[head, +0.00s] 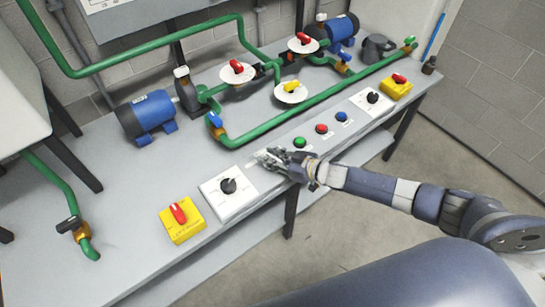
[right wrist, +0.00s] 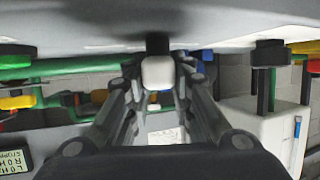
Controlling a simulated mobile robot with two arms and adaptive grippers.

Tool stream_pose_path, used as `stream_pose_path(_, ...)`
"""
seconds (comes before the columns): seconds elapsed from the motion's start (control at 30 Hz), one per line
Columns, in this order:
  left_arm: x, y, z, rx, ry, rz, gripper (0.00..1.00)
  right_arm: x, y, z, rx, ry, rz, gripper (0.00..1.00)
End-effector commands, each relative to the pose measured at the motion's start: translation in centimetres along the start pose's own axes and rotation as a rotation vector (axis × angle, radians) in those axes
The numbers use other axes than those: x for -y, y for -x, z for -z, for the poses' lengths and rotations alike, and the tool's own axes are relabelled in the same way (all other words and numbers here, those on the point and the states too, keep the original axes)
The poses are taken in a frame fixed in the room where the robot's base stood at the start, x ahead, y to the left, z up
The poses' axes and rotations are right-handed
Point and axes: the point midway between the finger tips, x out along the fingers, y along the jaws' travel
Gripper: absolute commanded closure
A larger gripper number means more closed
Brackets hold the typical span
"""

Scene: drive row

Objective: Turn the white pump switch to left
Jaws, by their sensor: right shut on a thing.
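The white pump switch (right wrist: 157,73) shows in the right wrist view as a small white knob on a short black base against the grey panel. It sits between the two fingers of my right gripper (right wrist: 157,85), which is shut on it. In the head view my right gripper (head: 268,158) reaches the front of the bench, between a black dial and the green button. There its fingers mostly cover the switch, and I cannot tell which way it points. My left gripper is in neither view.
On the grey bench (head: 130,185), a black dial (head: 229,186) and a yellow box with red switch (head: 183,221) stand left of my gripper. Green (head: 300,142), red (head: 321,129) and blue (head: 341,116) buttons lie to its right. Green pipes (head: 300,108) and blue motors (head: 147,115) stand behind.

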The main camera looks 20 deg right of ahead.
Motion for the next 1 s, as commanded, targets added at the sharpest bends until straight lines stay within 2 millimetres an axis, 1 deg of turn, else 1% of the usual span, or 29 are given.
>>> stream_pose_path(0.03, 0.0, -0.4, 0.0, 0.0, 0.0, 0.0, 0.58, -0.5, -0.1, 0.0, 0.001, 0.023, 0.028, 1.0)
stream_pose_path(0.3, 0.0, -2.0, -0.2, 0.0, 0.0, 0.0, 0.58, -0.5, -0.2, -0.2, 0.002, 0.094, 0.206, 1.0)
stream_pose_path(0.6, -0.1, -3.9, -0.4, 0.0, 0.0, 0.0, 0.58, -0.3, -0.2, -0.2, 0.002, 0.159, 0.368, 1.0)
stream_pose_path(0.8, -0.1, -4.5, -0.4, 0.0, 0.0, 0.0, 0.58, -0.2, -0.1, -0.2, 0.002, 0.181, 0.429, 1.0)
stream_pose_path(1.0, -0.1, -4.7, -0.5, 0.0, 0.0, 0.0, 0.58, -0.1, -0.1, -0.1, 0.002, 0.189, 0.452, 1.0)
